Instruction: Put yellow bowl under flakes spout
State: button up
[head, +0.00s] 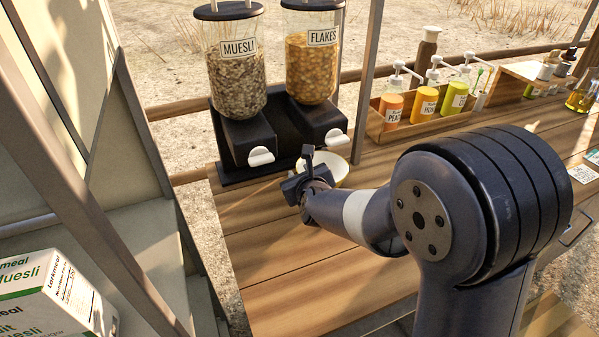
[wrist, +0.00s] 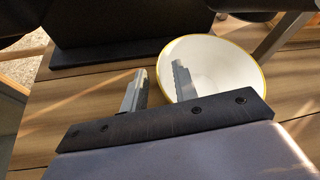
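The yellow bowl (head: 337,172), white inside with a yellow rim, sits upright on the wooden counter just in front of the flakes dispenser (head: 311,68). Its white spout lever (head: 334,137) is above and behind the bowl in the head view. My gripper (head: 305,167) is at the bowl's left side and hides part of it. In the wrist view the bowl (wrist: 228,72) is at the right, and my gripper (wrist: 158,78) is open. One finger overlaps the bowl's inside and the other is outside its left rim, with a gap between.
The muesli dispenser (head: 235,70) stands left of the flakes one on the same black base. A wooden box (head: 378,130) of pump bottles is to the right. The front counter (head: 270,245) is clear. Muesli boxes (head: 50,295) are lower left.

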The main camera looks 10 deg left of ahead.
jog(key=v, duration=1)
jog(key=shift+s, duration=0.3)
